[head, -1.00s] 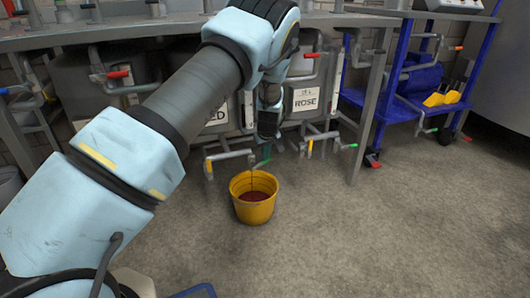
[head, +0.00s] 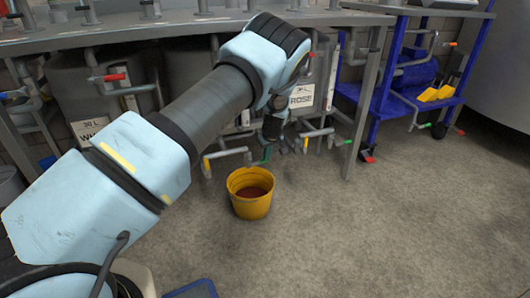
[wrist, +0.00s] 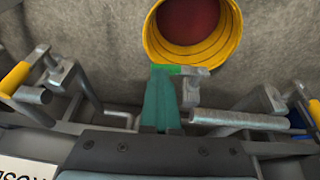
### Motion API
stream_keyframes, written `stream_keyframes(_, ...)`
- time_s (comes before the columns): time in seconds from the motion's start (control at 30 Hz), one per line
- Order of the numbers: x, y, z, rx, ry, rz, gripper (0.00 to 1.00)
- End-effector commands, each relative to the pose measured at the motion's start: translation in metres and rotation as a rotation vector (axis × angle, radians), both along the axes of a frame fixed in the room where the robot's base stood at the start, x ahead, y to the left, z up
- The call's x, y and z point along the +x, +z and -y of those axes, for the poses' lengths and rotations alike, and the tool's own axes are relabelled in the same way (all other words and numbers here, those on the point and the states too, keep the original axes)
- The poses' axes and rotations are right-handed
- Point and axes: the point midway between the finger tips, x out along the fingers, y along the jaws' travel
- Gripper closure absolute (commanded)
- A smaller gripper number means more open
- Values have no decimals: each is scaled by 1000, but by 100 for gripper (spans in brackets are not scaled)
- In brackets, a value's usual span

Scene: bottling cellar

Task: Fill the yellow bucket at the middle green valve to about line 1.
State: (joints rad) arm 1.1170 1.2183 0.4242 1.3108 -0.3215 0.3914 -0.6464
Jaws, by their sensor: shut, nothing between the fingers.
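The yellow bucket (head: 250,205) stands upright on the floor below the middle valve, with dark red liquid inside. In the head view my gripper (head: 267,152) is low in front of the tanks, just behind the bucket.
Yellow-handled valves (wrist: 15,78) flank the middle one. Grey tanks sit under the bench, one with a ROSE sign (head: 301,97). Another green-handled valve (head: 347,142) is to the right. A blue cart (head: 385,105) stands further right. Open floor lies in front.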

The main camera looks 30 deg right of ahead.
Motion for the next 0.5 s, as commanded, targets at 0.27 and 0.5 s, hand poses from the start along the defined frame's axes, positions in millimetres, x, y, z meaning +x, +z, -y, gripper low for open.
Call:
stream_keyframes(0.27,-1,-4,5,-2,-2,0,100)
stream_keyframes(0.5,-1,-5,4,-2,-1,0,100)
